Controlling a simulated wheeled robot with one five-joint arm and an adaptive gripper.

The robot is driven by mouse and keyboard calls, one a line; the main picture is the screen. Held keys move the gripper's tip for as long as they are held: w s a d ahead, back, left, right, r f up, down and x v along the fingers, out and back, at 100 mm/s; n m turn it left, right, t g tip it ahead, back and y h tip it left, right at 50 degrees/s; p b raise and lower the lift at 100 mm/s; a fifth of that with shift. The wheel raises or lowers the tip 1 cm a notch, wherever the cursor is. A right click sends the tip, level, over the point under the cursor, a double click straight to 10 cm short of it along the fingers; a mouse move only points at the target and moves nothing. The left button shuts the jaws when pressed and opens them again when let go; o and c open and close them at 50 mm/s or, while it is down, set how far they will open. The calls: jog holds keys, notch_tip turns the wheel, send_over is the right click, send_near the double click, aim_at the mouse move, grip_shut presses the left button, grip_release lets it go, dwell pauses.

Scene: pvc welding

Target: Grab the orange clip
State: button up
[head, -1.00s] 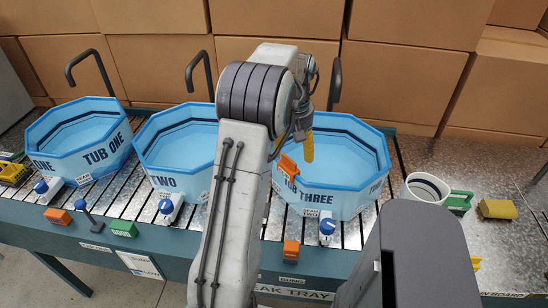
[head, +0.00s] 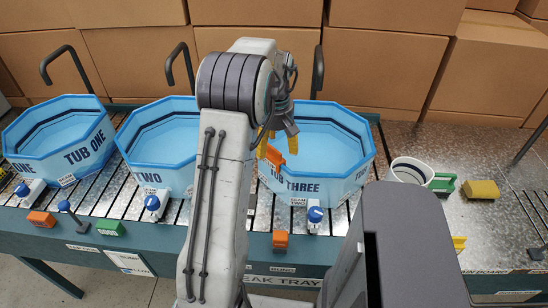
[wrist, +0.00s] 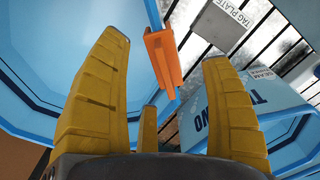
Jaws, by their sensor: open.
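The orange clip (head: 275,155) sits on the rim of tub three (head: 330,185), at its left side. It also shows in the wrist view (wrist: 163,60), hanging on the light blue rim. My gripper (head: 277,138) is over that side of the tub, close to the clip. In the wrist view my gripper (wrist: 165,50) has its yellow fingers spread wide and empty, with the clip ahead between the fingertips. I see no contact. My arm hides part of the gap between tub two (head: 165,150) and tub three.
Tub one (head: 60,150) stands far left. A white mug-like container (head: 410,172) and a yellow block (head: 482,190) sit right. Cardboard boxes (head: 390,75) stand behind. Black hooked pipes (head: 181,65) rise behind the tubs.

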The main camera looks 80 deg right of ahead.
aim_at(276, 158)
jog(key=shift+f, duration=2.45)
jog(key=shift+c, duration=0.4)
jog(key=c, duration=1.2)
